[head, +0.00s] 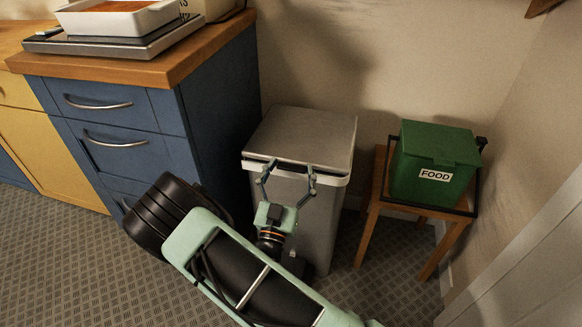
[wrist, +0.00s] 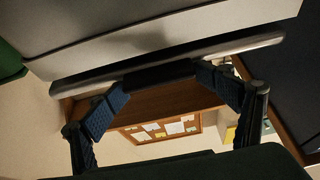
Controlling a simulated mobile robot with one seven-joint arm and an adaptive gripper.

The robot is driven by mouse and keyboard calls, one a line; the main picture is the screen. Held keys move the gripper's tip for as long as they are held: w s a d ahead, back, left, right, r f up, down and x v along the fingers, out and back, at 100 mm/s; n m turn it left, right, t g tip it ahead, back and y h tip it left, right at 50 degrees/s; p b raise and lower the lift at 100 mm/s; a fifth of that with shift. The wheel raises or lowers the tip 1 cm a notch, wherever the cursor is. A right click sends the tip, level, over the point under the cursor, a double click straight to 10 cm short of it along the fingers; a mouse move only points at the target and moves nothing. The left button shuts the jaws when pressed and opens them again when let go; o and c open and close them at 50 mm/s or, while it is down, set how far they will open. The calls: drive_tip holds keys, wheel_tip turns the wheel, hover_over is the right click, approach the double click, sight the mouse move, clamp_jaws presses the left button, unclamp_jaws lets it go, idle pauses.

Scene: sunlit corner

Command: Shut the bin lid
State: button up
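The grey bin (head: 308,215) stands on the floor between the blue cabinet and a small wooden stool. Its grey lid (head: 305,135) lies nearly flat over the top, with a thin dark gap along the front edge between lid and pale rim. In the wrist view the lid (wrist: 150,35) fills the top. My gripper (head: 289,168) is at the front edge of the lid, its two fingers spread apart. In the wrist view the open fingers (wrist: 160,82) are close to the lid's edge; I cannot tell whether they touch it. Nothing is held between them.
A green FOOD caddy (head: 435,165) with its lid down sits on the wooden stool (head: 445,238) at the right. The blue cabinet (head: 130,130) stands close at the left, with a scale and a white dish (head: 115,20) on its wooden top. A wall is behind the bin.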

drive_tip(key=shift+s, duration=0.15)
drive_tip(key=v, duration=1.2)
idle(0.4)
